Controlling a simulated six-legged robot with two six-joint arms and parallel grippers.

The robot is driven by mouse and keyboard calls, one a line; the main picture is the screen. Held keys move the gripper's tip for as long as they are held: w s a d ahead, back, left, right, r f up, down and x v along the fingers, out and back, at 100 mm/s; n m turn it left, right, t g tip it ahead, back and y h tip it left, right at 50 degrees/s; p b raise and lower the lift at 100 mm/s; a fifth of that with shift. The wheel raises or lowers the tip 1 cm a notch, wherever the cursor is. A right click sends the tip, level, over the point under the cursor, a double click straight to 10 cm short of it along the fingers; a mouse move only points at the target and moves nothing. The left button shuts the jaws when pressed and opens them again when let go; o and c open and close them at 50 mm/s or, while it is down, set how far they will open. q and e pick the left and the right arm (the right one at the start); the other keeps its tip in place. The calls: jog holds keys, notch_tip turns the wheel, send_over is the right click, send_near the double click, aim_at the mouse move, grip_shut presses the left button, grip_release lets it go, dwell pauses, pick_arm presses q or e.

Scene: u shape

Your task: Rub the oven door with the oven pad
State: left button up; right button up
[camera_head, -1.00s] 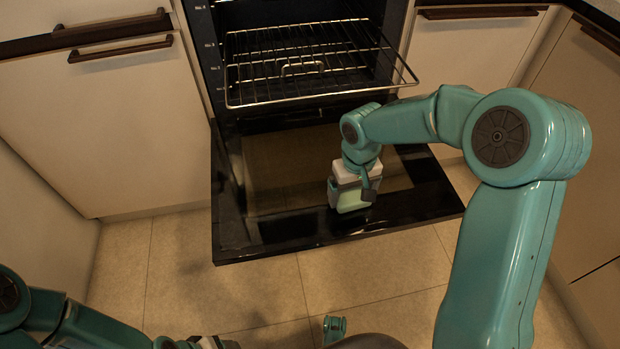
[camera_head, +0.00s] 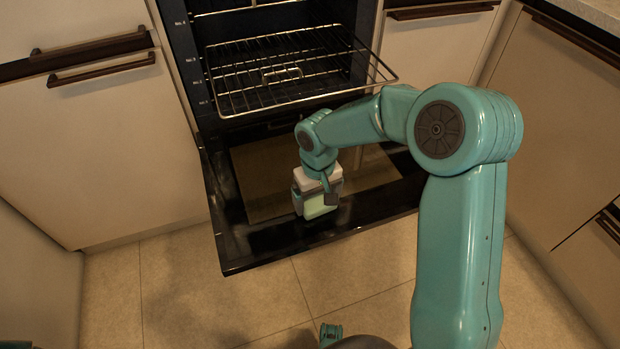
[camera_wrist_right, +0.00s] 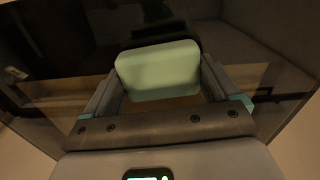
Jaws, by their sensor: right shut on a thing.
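The oven door (camera_head: 237,247) is folded down open, a dark glossy panel with a brownish window. My right gripper (camera_head: 318,203) is over the door, pointing down, shut on the pale green oven pad (camera_head: 319,209). In the right wrist view the pad (camera_wrist_right: 158,70) sits between the two fingers (camera_wrist_right: 160,85), with the dark door behind it. The pad appears at the door's surface, but I cannot tell for sure whether it touches.
A wire rack (camera_head: 290,75) sticks out of the oven above the door. Cream cabinets (camera_head: 100,150) with brown handles stand at both sides. The tiled floor (camera_head: 200,285) in front of the door is clear.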

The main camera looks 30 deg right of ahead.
jog(key=shift+a+r+p, duration=0.2)
jog(key=shift+r+p, duration=0.05)
jog(key=shift+p, duration=0.05)
jog(key=shift+w+r, duration=0.1)
jog(key=shift+r, duration=0.25)
jog(key=shift+d+r+p, duration=0.1)
jog(key=shift+r+p, duration=0.5)
jog(key=shift+r, duration=0.2)
jog(key=shift+r+p, duration=2.15)
jog(key=shift+r, duration=0.5)
